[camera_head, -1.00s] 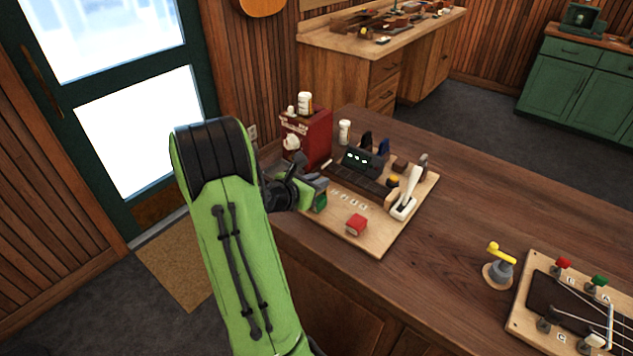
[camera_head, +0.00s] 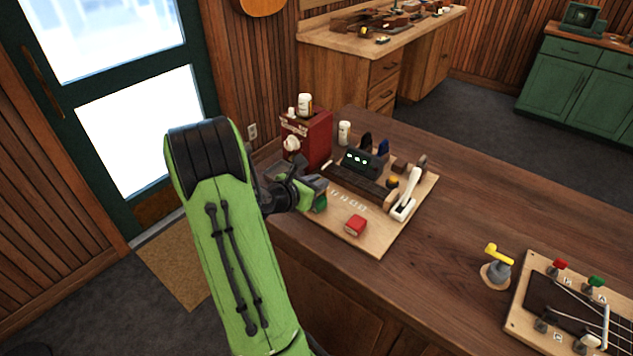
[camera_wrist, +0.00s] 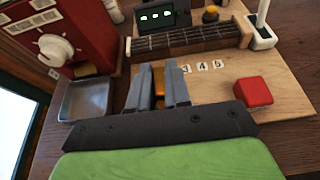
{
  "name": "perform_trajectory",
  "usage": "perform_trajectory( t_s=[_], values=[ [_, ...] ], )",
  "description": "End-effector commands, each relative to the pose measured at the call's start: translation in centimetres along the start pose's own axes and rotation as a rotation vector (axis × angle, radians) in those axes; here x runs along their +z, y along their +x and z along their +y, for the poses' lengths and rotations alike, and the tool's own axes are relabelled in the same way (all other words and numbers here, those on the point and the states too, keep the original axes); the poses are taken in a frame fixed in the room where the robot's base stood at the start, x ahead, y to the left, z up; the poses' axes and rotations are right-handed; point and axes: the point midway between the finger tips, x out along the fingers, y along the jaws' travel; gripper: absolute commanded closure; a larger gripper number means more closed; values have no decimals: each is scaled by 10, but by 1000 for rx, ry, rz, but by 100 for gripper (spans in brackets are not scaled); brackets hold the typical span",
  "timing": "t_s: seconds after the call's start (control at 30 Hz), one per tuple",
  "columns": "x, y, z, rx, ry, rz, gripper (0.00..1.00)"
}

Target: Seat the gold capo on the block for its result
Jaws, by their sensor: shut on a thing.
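My gripper (camera_wrist: 157,70) is shut on the gold capo (camera_wrist: 159,84). Only a narrow gold strip shows between the grey fingers, and the rest is hidden. In the head view my gripper (camera_head: 318,186) is at the left side of the wooden board, and the capo cannot be made out there. The block carries a dark fretted neck (camera_wrist: 190,41), which lies beyond the fingertips in the wrist view and also shows in the head view (camera_head: 355,185). A dark display (camera_head: 363,160) with green lights stands behind it. Whether the capo touches anything is not clear.
A white lever (camera_head: 408,195) stands at the neck's right end. A red cube (camera_head: 356,225) sits on the board (camera_head: 383,243). A red machine (camera_head: 308,138) and metal tray (camera_wrist: 86,99) are at the left. A yellow-handled post (camera_head: 498,262) stands on the counter, right.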

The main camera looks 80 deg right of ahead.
Motion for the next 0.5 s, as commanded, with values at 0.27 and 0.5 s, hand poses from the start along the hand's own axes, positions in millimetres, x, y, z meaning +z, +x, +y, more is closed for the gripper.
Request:
perform_trajectory(
  t_s=[0.27, 0.5],
  values=[
    [-2, 1, 0, -1, 0, 0, 100],
    [-6, 3, 0, -1, -1, 0, 100]
  ],
)
